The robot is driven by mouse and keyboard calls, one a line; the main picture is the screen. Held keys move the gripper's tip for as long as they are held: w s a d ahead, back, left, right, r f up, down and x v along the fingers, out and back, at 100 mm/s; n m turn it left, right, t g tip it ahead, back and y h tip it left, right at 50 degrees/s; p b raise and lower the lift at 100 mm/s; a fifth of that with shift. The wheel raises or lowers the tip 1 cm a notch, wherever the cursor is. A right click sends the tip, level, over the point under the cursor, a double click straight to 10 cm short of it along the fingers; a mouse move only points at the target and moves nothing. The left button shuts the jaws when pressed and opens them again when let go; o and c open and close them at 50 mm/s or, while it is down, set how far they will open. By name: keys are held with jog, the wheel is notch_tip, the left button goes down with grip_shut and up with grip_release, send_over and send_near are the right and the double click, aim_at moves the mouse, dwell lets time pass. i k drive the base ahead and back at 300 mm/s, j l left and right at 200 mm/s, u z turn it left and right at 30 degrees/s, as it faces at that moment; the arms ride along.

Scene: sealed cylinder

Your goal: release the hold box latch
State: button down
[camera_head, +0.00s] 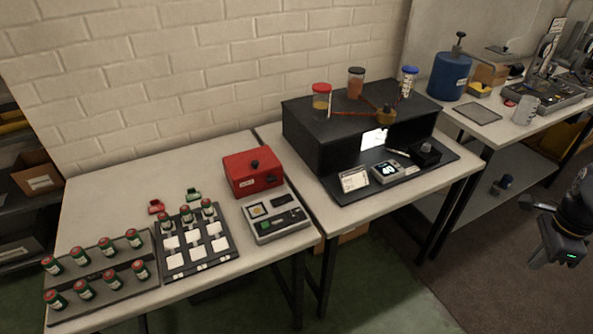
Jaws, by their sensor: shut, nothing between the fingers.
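My gripper (538,204) is at the far right edge of the view, over the floor, well apart from the box. It is shut and empty, and part of my arm is cut off by the picture edge.
A grey device (275,218) stands right in front of the red box. A dark tray (197,260) with white pads and several red-capped vials is to its left. A black bench unit (310,137) with jars stands to the right. Floor is clear in front.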

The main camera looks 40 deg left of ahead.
aim_at(271, 179)
jog(key=j+u, duration=0.1)
jog(key=u, duration=1.45)
jog(key=i+j, duration=0.15)
jog(key=i, duration=0.2)
jog(key=i+j, duration=0.15)
jog(key=i, duration=0.2)
jog(key=i+j, duration=0.15)
jog(key=i, duration=0.25)
